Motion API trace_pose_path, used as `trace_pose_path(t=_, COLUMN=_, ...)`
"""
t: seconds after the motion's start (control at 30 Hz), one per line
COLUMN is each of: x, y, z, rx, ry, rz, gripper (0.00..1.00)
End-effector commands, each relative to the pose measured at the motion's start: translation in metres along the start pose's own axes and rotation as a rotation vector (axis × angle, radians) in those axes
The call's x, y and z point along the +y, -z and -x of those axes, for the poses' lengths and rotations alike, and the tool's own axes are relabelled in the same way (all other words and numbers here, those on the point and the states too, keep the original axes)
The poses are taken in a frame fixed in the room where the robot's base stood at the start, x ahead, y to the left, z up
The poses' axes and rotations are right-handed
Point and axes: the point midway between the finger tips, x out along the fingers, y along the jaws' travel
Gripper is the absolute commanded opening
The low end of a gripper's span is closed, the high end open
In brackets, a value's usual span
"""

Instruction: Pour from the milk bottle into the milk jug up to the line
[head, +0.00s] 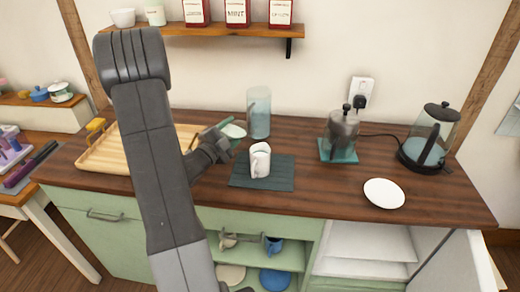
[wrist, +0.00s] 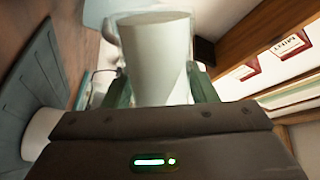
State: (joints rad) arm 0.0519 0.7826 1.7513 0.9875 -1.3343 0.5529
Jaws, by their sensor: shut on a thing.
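My gripper (head: 230,134) is shut on the milk bottle (wrist: 155,55), a pale whitish vessel between the green fingers in the wrist view. In the head view the bottle (head: 235,131) shows only as a small white shape, held above the counter to the upper left of the jug. It looks tilted. The milk jug (head: 260,160), small and white, stands upright on a dark teal mat (head: 281,179). In the wrist view a pale rounded thing, likely the jug (wrist: 38,133), is partly hidden by my gripper. No stream, fill line or milk level can be made out.
A tall clear pitcher (head: 259,114) stands close behind the bottle. A wooden tray (head: 105,160) lies left. A shelf (head: 210,30) with tins hangs above.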

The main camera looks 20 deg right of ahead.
Motion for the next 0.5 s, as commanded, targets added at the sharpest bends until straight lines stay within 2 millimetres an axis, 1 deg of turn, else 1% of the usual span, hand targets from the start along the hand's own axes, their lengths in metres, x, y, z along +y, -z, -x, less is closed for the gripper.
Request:
trace_pose_path(t=0.33, x=-0.007, y=0.009, z=-0.001, rx=-0.012, ry=0.002, rz=0.106, gripper=0.15)
trace_pose_path(t=0.4, x=0.006, y=0.004, z=0.0, rx=-0.018, ry=0.001, rz=0.148, gripper=0.15)
trace_pose_path(t=0.5, x=0.02, y=0.001, z=0.002, rx=-0.028, ry=0.0, rz=0.22, gripper=0.15)
